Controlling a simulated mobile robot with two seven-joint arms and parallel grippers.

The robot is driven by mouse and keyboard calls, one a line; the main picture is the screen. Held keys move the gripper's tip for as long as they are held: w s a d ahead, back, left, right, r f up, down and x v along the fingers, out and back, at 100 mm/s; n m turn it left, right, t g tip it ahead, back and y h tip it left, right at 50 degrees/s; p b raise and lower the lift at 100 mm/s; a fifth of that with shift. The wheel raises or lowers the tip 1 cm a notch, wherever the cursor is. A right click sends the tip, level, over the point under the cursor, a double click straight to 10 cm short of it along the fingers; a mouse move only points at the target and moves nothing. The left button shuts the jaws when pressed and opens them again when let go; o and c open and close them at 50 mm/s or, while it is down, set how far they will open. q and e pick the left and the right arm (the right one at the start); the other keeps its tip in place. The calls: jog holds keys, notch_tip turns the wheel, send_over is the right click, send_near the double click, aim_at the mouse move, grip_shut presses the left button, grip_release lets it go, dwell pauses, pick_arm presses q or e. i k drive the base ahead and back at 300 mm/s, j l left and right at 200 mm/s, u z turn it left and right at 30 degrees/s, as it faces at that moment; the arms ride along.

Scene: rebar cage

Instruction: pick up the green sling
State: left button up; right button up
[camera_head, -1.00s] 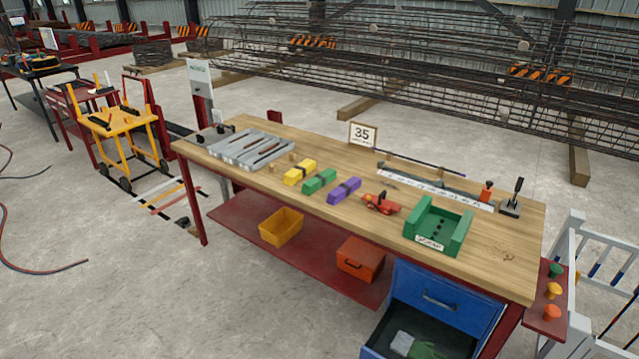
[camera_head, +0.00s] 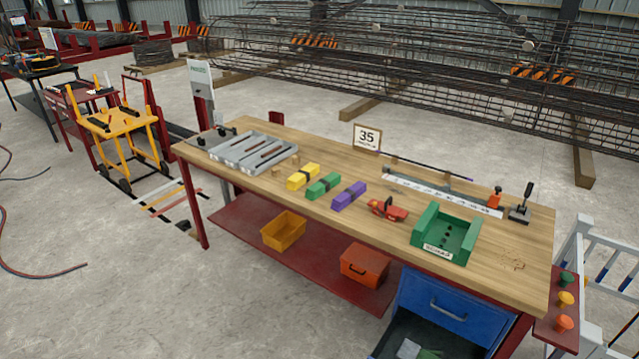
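The green sling (camera_head: 323,186) is a folded green bundle with a dark band, lying on the wooden workbench (camera_head: 310,146). It sits between a yellow bundle (camera_head: 303,176) on its left and a purple bundle (camera_head: 349,195) on its right, with small gaps. Neither of my grippers shows in the head view.
A grey tray (camera_head: 225,153) stands left on the bench. A red tool (camera_head: 388,209), a green cradle (camera_head: 468,238) and a clamp (camera_head: 520,206) stand to the right. A "35" sign (camera_head: 367,137) stands at the back edge. A blue drawer (camera_head: 447,306) hangs open below.

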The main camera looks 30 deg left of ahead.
aim_at(322, 186)
jog(key=i+j, duration=0.45)
jog(key=j, duration=0.2)
jog(key=i+j+u, duration=0.1)
jog(key=i+j, duration=0.35)
jog(key=j, duration=0.2)
jog(key=i+j, duration=0.5)
jog(key=j+u, duration=0.05)
jog(key=j, duration=0.1)
